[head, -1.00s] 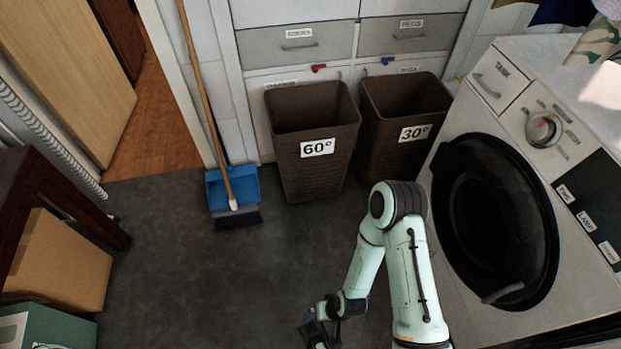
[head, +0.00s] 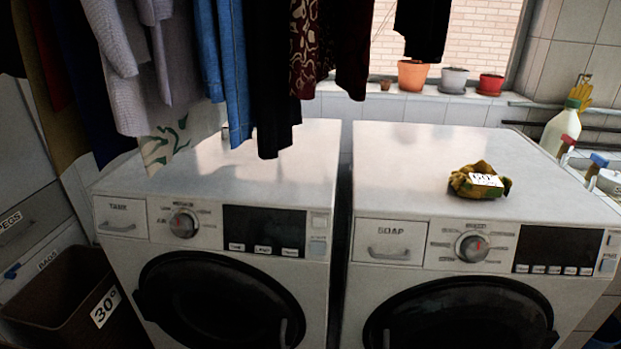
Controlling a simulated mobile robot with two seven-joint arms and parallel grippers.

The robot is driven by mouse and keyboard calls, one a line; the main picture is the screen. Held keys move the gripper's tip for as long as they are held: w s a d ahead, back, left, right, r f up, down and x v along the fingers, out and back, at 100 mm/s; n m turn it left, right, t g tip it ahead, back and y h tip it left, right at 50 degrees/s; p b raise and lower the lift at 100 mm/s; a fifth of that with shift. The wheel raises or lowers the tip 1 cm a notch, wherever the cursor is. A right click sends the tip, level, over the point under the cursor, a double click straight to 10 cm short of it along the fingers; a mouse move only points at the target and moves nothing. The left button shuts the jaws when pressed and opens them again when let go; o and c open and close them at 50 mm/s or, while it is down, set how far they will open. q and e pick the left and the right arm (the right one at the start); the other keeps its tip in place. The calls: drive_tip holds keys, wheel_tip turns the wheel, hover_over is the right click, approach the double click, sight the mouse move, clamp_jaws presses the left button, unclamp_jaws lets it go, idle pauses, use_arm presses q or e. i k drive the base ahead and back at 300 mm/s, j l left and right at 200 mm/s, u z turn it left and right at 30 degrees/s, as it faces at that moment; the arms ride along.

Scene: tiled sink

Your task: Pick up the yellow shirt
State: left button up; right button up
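A crumpled mustard-yellow cloth (head: 466,184), which looks like the yellow shirt, lies on top of the right washing machine (head: 400,160). A white tag with dark print, too small to read surely, shows on it. Neither of my grippers is in this view, and nothing touches the cloth.
A left washing machine (head: 300,160) stands beside it, with a narrow gap between. Clothes (head: 235,60) hang above the left machine. A white bottle (head: 562,128) and spray bottles stand at the right. A brown basket (head: 60,295) marked 30° is at lower left. Pots (head: 412,75) line the windowsill.

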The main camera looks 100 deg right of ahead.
sight(477, 180)
drive_tip(key=z, duration=4.4)
drive_tip(key=i+l, duration=0.1)
drive_tip(key=l, duration=0.35)
drive_tip(key=i+l, duration=0.1)
drive_tip(key=l, duration=0.3)
drive_tip(key=i+l, duration=0.1)
drive_tip(key=l, duration=0.35)
drive_tip(key=l+u, duration=0.15)
drive_tip(key=u, duration=0.25)
drive_tip(key=l+u, duration=0.2)
drive_tip(key=u, duration=0.15)
drive_tip(key=l+u, duration=0.15)
drive_tip(key=u, duration=0.25)
drive_tip(key=i+l, duration=0.05)
